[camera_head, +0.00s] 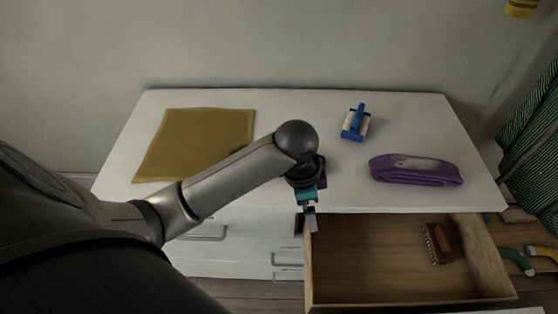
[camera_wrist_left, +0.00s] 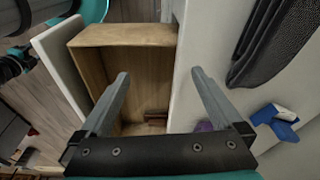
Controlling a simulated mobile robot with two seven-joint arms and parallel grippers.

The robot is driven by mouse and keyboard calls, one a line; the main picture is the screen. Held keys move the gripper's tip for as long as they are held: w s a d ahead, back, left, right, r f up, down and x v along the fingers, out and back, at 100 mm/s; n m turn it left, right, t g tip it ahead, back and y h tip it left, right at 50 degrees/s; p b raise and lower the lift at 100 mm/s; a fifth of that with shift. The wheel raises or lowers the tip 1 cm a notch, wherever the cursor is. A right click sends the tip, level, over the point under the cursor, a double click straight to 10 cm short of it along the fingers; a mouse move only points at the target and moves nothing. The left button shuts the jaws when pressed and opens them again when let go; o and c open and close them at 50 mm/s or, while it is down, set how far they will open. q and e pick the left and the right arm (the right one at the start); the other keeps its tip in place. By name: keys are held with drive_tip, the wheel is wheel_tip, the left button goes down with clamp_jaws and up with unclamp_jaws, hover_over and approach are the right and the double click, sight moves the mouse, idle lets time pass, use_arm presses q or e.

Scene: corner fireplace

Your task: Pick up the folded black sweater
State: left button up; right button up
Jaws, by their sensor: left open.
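A dark, ribbed, folded cloth that looks like the black sweater (camera_wrist_left: 268,42) lies on the white dresser top at the upper right of the left wrist view. In the head view I cannot make it out; my left arm covers that part of the top. My left gripper (camera_head: 307,215) points down at the dresser's front edge, beside the open drawer. In the left wrist view its two fingers (camera_wrist_left: 160,73) are apart with nothing between them. The sweater is to the right of the fingers, not touching them.
The white dresser (camera_head: 300,102) bears a mustard cloth (camera_head: 195,140), a blue-and-white object (camera_head: 356,122) and a purple folded cloth (camera_head: 415,170). The wooden drawer (camera_head: 370,275) stands open and holds a brown brush-like object (camera_head: 440,243). Green and yellow curved objects (camera_head: 516,261) lie on the floor at right.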

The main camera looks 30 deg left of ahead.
use_arm(q)
drive_tip(key=w+a+r+m+g+y, duration=0.1)
drive_tip(key=w+a+r+g, duration=0.1)
drive_tip(key=w+a+r, duration=1)
drive_tip(key=f+b, duration=0.1)
drive_tip(key=f, duration=0.2)
drive_tip(key=s+a+f, duration=0.1)
drive_tip(key=f, duration=0.3)
drive_tip(key=s+f+b, duration=0.1)
drive_tip(key=f, duration=0.3)
drive_tip(key=shift+s+a+b, duration=0.2)
drive_tip(key=shift+b, duration=0.1)
wheel_tip(320, 180, down, 5)
drive_tip(key=shift+a+f+b, duration=0.1)
drive_tip(key=shift+a+b, duration=0.05)
drive_tip(key=shift+b, duration=0.75)
drive_tip(key=c, duration=1.5)
use_arm(e)
drive_tip(key=f, duration=0.4)
drive_tip(key=shift+w+d+f, duration=0.1)
drive_tip(key=shift+d+f, duration=0.05)
drive_tip(key=shift+d, duration=0.05)
